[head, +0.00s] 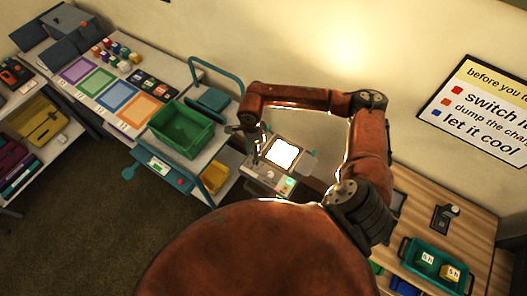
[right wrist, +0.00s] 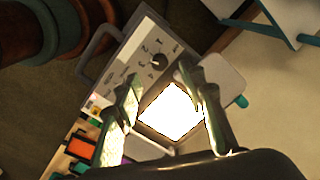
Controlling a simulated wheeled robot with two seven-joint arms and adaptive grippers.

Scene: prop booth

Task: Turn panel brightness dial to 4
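The light panel is a pale box with a glowing white screen (head: 283,153), standing at mid-picture in the head view. In the right wrist view its screen (right wrist: 171,110) lies below the fingers. The brightness dial (right wrist: 160,61) is a small dark knob on the panel's pale face, with printed numbers beside it; its pointer is too small to read surely. My right gripper (right wrist: 159,74) is open, its two fingers apart on either side of the dial in that view, with nothing between them. In the head view the right gripper (head: 255,143) is at the panel's left side. My left gripper is out of view.
A cart with a green bin (head: 181,128) and a blue handle (head: 217,66) stands just left of the panel. A wooden table with a teal crate (head: 437,267) is at the right. A wall sign (head: 485,108) hangs behind. Dark carpet at the lower left is clear.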

